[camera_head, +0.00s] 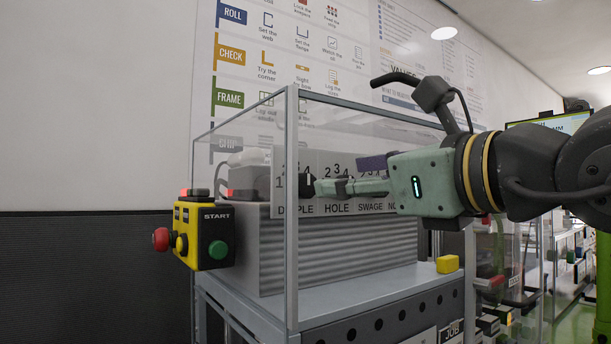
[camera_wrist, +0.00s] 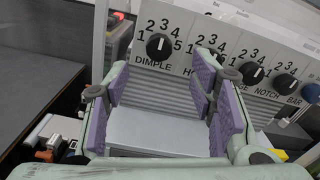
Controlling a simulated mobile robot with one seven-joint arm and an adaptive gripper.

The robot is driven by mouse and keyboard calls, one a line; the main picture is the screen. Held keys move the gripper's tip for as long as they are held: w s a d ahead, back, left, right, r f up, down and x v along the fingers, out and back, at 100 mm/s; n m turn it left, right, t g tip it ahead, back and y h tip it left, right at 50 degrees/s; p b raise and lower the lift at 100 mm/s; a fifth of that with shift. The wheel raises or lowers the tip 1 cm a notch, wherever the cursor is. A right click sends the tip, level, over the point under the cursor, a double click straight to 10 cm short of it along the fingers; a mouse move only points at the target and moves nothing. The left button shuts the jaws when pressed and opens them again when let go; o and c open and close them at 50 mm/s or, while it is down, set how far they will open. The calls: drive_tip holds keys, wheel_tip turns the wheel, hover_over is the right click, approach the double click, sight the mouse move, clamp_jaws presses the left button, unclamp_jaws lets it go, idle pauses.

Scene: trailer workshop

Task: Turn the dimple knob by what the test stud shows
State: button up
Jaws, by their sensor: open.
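The dimple knob (camera_wrist: 158,46) is a round black dial above the word DIMPLE, with numbers 1 to 5 around it. Its short white mark points up and slightly right, seemingly towards 3; the exact setting is hard to tell. In the head view the dimple knob (camera_head: 306,186) shows just left of my fingertips. My gripper (camera_wrist: 161,80) is open and empty, its purple-padded fingers spread, with the knob ahead between them and apart from the pads. In the head view my gripper (camera_head: 335,187) reaches in from the right. I cannot make out the test stud.
The hole knob (camera_wrist: 205,55), swage knob (camera_wrist: 251,73) and notch knob (camera_wrist: 285,81) line the panel to the right. A clear guard with a grey post (camera_head: 291,210) stands around the machine. A yellow start box (camera_head: 203,235) hangs at left. A yellow block (camera_head: 447,264) lies at the shelf's right.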

sight(306, 183)
drive_tip(key=p+x, duration=0.2)
drive_tip(key=x, duration=0.6)
drive_tip(key=shift+w+a, duration=0.15)
drive_tip(key=shift+c, duration=0.6)
drive_tip(key=c, duration=1)
drive_tip(key=shift+n, duration=0.3)
drive_tip(key=n+b, duration=0.1)
drive_tip(key=n, duration=0.1)
drive_tip(key=shift+n, duration=0.4)
drive_tip(key=shift+a+n+b, duration=0.1)
drive_tip(key=shift+n+b, duration=0.25)
drive_tip(key=shift+n, duration=1.85)
